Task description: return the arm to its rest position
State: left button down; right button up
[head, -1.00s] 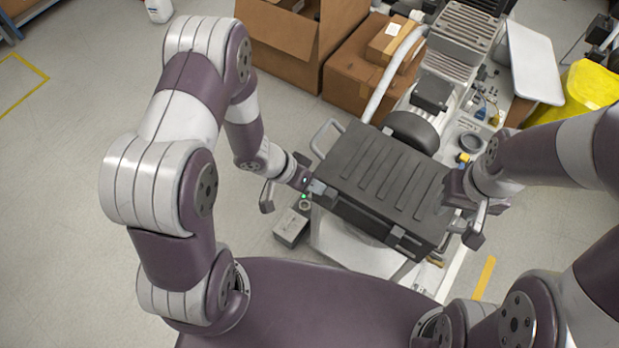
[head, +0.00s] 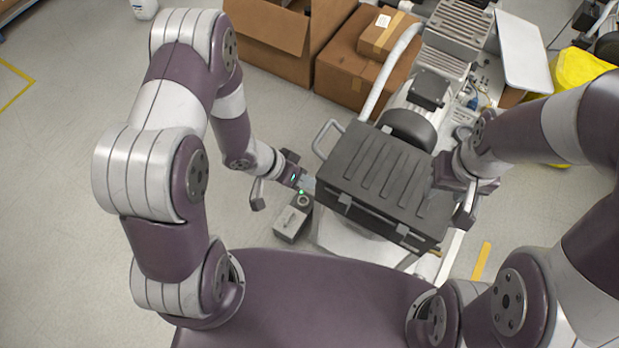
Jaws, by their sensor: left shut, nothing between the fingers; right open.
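My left gripper (head: 309,184) is at the left end of a black ribbed case (head: 385,180). Its fingers are shut and empty, close beside the case's near left corner; I cannot tell whether they touch it. My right gripper (head: 455,190) is at the right end of the case, and its fingers are largely hidden by the wrist. The case lies flat with its latches facing me, in front of the compressor (head: 445,60). A grey handle (head: 327,137) sticks out at its left end.
A small grey box (head: 292,222) with a green light stands on the floor below my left gripper. Open and closed cardboard boxes (head: 352,68) stand behind the case.

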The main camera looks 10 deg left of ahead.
pick_arm(q)
notch_tip(320, 180, up, 5)
jog(key=s+a+p, duration=0.1)
jog(key=s, duration=0.1)
jog(key=a+r+n+y, duration=0.15)
jog(key=a+y, duration=0.45)
jog(key=a, duration=0.6)
jog(key=s+d+r+n, duration=0.1)
jog(key=s+d+r, duration=0.1)
jog(key=r, duration=0.4)
jog(key=s+d+r+n+g+y, duration=0.1)
jog(key=s+d+r+n, duration=0.1)
jog(key=r, duration=0.5)
jog(key=shift+s+d+r+p, duration=0.25)
jog(key=shift+s+r+p, duration=0.05)
jog(key=shift+p, duration=0.05)
pick_arm(e)
jog(key=shift+s+d+r, duration=0.3)
jog(key=shift+d+r, duration=0.45)
jog(key=shift+r, duration=0.2)
